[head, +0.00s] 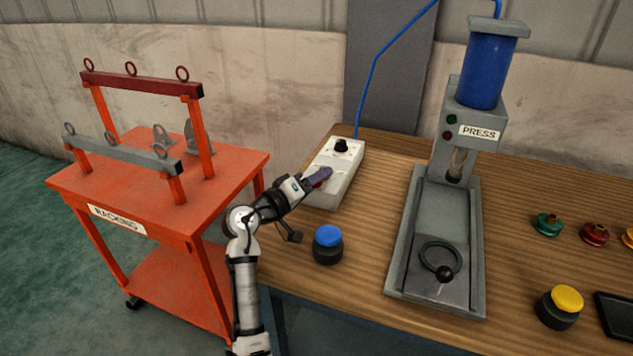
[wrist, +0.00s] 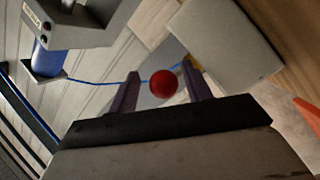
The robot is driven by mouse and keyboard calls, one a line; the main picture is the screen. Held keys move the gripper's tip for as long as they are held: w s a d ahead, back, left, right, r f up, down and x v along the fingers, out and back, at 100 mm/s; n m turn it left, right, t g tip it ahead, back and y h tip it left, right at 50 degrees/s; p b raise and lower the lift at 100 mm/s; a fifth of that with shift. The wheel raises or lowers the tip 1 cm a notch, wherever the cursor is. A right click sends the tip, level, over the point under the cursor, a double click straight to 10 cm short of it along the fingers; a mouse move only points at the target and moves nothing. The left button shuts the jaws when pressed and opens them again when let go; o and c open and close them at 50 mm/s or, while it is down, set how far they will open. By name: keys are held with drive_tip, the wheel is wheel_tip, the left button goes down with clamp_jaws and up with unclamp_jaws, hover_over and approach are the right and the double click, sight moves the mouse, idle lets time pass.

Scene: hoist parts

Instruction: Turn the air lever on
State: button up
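The pale air box (head: 343,190) stands at the left end of the wooden bench, with a black knob on its far end and a blue hose rising behind. My gripper (head: 324,175) is over the near part of the box and covers most of the lever there. In the wrist view, a red ball (wrist: 163,83), seemingly the lever's end, shows between the two purple fingers of my gripper (wrist: 160,70). Gaps show on both sides of the ball, so the gripper is open around it. The lever's shaft is hidden.
A grey press (head: 440,220) with a blue cylinder stands right of the box. A blue-topped black button (head: 328,245) sits near the bench edge below my gripper. An orange racking cart (head: 225,165) stands left. A yellow-topped button (head: 560,306) and small coloured parts lie right.

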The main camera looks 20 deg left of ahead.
drive_tip(key=shift+a+f, duration=0.1)
drive_tip(key=shift+f, duration=0.05)
drive_tip(key=shift+s+a, duration=0.15)
drive_tip(key=shift+s, duration=0.15)
drive_tip(key=b+v, duration=0.3)
drive_tip(key=v, duration=0.9)
drive_tip(key=shift+s+a, duration=0.1)
drive_tip(key=shift+s, duration=0.05)
drive_tip(key=shift+s+a, duration=0.15)
drive_tip(key=shift+s, duration=0.2)
drive_tip(key=shift+c, duration=0.4)
